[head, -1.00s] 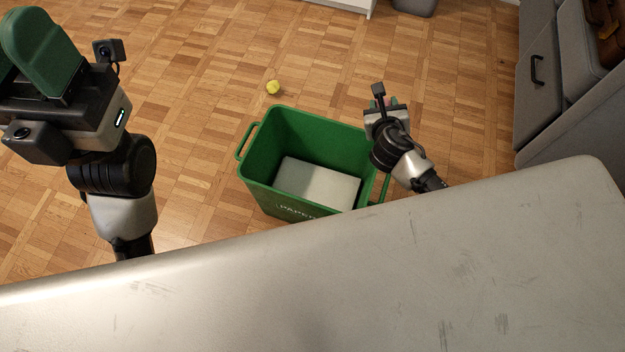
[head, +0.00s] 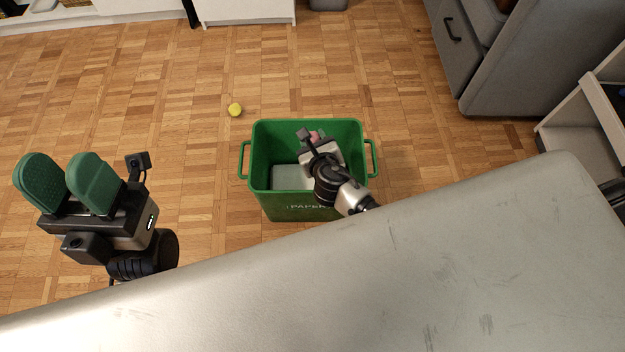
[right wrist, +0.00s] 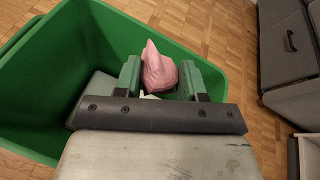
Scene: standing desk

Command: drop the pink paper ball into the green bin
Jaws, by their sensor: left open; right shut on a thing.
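The green bin (head: 355,160) stands upright on the floor beyond the desk, with a pale flat thing (head: 287,178) at its bottom. My right gripper (head: 315,138) is over the bin's opening, shut on the pink paper ball (right wrist: 158,70). In the right wrist view the ball sits between the green fingers (right wrist: 160,80), with the bin's walls around and below it. In the head view only a little of the ball (head: 314,135) shows past the gripper. My left gripper (head: 66,180) is open and empty, off to the left of the bin.
The grey desk top (head: 400,260) fills the foreground, its far edge close to the bin.

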